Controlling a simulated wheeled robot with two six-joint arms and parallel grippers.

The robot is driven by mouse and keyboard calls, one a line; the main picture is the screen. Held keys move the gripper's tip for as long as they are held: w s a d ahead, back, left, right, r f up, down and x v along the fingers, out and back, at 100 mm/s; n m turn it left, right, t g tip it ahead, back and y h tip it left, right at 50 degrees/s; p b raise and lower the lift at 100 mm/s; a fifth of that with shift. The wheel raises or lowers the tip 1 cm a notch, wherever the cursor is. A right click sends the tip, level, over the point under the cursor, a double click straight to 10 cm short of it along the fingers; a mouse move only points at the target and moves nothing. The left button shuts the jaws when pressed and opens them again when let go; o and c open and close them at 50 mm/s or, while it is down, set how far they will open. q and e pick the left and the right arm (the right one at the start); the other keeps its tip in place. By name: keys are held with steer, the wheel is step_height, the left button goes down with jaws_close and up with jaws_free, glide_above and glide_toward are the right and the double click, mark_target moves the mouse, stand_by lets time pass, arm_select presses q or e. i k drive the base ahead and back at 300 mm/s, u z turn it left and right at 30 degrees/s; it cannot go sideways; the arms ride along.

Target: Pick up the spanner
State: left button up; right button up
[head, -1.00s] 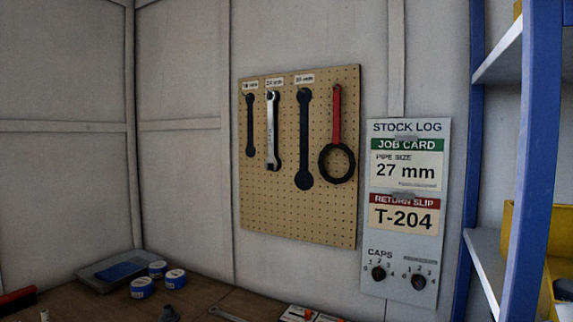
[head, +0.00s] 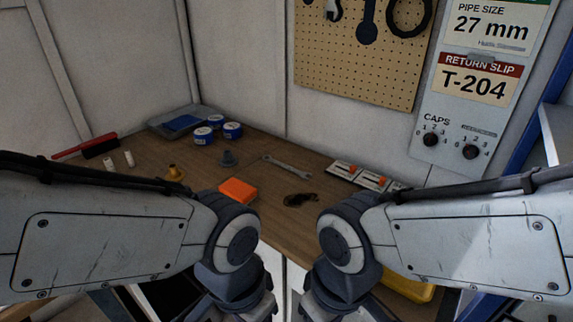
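A silver spanner (head: 287,165) lies flat on the brown wooden bench (head: 300,223), towards the back and middle. Nothing covers it. More tools hang on the pegboard (head: 362,68) above: a silver spanner's lower end (head: 332,11), a dark spanner (head: 367,24) and a black ring-shaped tool (head: 409,18). Their upper parts are cut off by the top of the picture. My two arms come in from the left and right and stay in front of the bench. Both grippers are below the picture, so their fingers do not show.
An orange block (head: 238,190) and a dark coiled item (head: 300,200) lie nearer on the bench. Blue-and-white tins (head: 203,135), a grey tray (head: 180,122) and a red-handled brush (head: 87,147) are at the left.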

mark_target(303, 174)
steer(key=u, duration=1.3)
steer(key=i, duration=1.2)
steer(key=z, duration=2.7)
